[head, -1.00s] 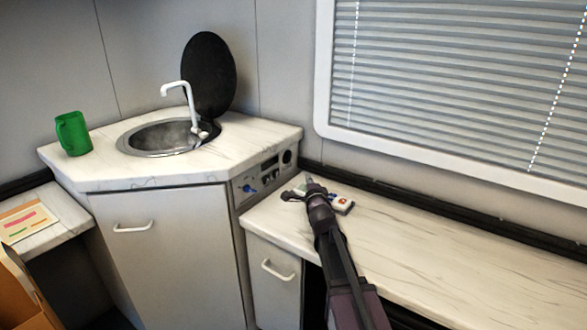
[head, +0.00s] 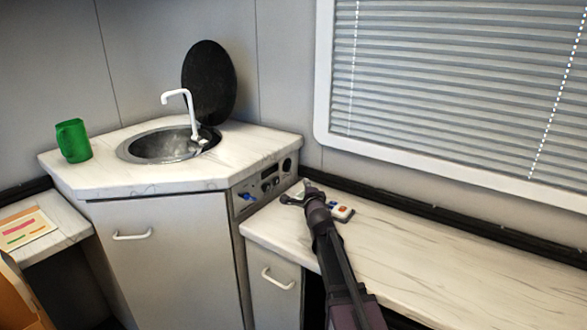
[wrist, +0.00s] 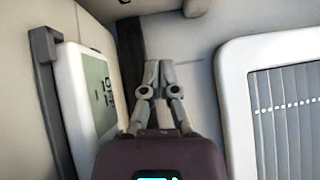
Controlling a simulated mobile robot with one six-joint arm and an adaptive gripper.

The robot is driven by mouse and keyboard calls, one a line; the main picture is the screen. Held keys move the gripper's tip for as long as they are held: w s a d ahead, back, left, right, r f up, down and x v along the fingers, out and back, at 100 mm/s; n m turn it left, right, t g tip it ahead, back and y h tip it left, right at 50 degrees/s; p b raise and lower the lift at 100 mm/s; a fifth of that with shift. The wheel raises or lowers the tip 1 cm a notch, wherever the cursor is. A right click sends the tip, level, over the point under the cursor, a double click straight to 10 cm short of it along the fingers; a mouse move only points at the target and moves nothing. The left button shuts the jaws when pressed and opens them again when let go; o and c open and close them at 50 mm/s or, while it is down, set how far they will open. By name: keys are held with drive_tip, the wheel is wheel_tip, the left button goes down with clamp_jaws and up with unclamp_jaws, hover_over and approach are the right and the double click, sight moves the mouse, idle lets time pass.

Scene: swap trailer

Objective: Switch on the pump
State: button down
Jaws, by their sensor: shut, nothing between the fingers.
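A control panel (head: 266,181) with a blue knob (head: 247,196), dark switches and a round dark fitting is on the right side of the sink cabinet. I cannot tell which control is the pump's. My gripper (head: 305,186) is just right of the panel's far end, above the side counter. Whether it touches the panel cannot be told. In the wrist view my gripper (wrist: 157,68) is shut and empty, pointing toward a pale wall. A white-framed display (wrist: 95,92) with dark digits is left of the fingers there.
The side counter (head: 420,262) is mostly clear. A white item with an orange spot (head: 343,211) lies beside my arm. A sink (head: 165,146) with a white tap and a green mug (head: 73,141) are at left. The blind-covered window (head: 455,85) is at right.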

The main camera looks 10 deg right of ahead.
sight(290, 163)
drive_tip(key=w, duration=0.8)
drive_tip(key=shift+r+p, duration=0.35)
drive_tip(key=shift+r, duration=0.05)
drive_tip(key=shift+a, duration=0.2)
drive_tip(key=shift+w+a+r, duration=0.25)
drive_tip(key=shift+w+a, duration=0.85)
drive_tip(key=shift+a, duration=0.05)
drive_tip(key=shift+a+p, duration=0.1)
drive_tip(key=shift+p, duration=0.25)
drive_tip(key=shift+w+a+r+n+g+p, duration=0.25)
drive_tip(key=shift+n+g+p, duration=0.15)
drive_tip(key=shift+p, duration=0.25)
drive_tip(key=shift+d+f, duration=0.1)
